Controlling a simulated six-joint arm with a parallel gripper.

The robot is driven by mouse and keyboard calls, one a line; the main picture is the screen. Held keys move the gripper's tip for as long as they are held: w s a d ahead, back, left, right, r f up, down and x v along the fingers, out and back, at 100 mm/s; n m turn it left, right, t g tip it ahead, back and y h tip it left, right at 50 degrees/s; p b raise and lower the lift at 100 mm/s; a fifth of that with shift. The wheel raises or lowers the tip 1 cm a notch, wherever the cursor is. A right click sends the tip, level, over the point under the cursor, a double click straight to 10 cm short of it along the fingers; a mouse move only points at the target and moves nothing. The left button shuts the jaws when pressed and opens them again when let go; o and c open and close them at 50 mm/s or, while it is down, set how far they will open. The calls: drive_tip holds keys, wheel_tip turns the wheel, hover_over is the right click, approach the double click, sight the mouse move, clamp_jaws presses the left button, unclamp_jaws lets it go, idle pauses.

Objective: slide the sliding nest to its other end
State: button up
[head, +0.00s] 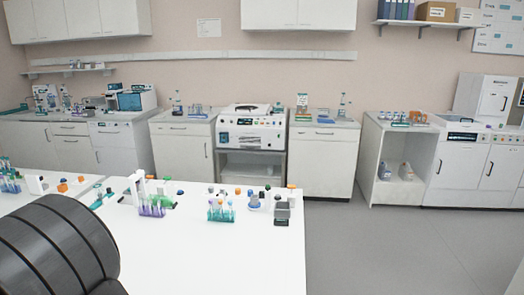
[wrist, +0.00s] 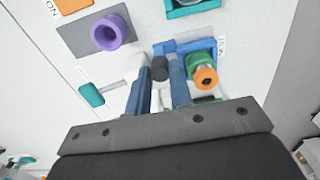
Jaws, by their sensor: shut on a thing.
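In the wrist view, my gripper (wrist: 159,80) points at the white bench top with its two blue fingers. It is shut on a small dark round knob (wrist: 159,67) between the fingertips. A blue bracket-like piece (wrist: 200,45) lies just beyond the fingers, with a small label at its right. The fingers hide part of it, and I cannot tell whether the knob belongs to it or which part is the sliding nest. A whitish rounded piece shows beside the left finger. In the head view the gripper is not visible.
In the wrist view, a purple ring (wrist: 110,32) sits on a grey plate, an orange-and-green piece (wrist: 204,74) is close to the right finger, and a teal piece (wrist: 91,94) lies left. In the head view, tube racks (head: 221,212) and small parts stand on the white bench (head: 250,262).

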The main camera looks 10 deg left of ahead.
drive_tip(key=shift+a, duration=3.25)
drive_tip(key=o, duration=0.6)
drive_tip(key=shift+d+r, duration=0.1)
drive_tip(key=shift+r, duration=2.4)
wheel_tip(320, 180, down, 5)
drive_tip(key=shift+d, duration=1.1)
